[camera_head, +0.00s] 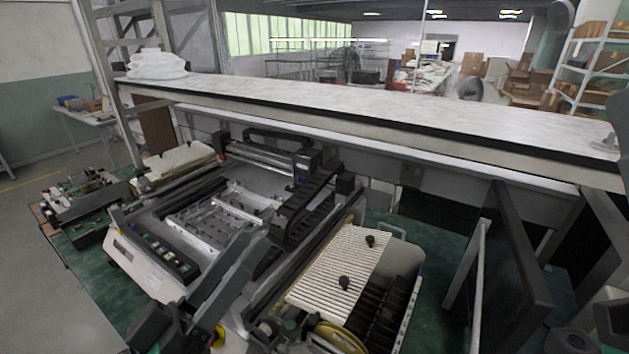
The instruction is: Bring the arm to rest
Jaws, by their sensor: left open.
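My left arm comes in at the bottom left of the head view. My left gripper (252,245) points up and to the right, with its long grey fingers in front of the white machine (150,273). I see nothing held in it. It is open. From this one view I cannot tell how far its tips are above the machine. My right gripper is not in view.
The machine's flat metal bed (225,213) lies behind my left gripper. A ribbed white panel with black knobs (335,270) is to its right. A long pale shelf (350,105) crosses behind. A dark flat screen (515,262) stands at the right.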

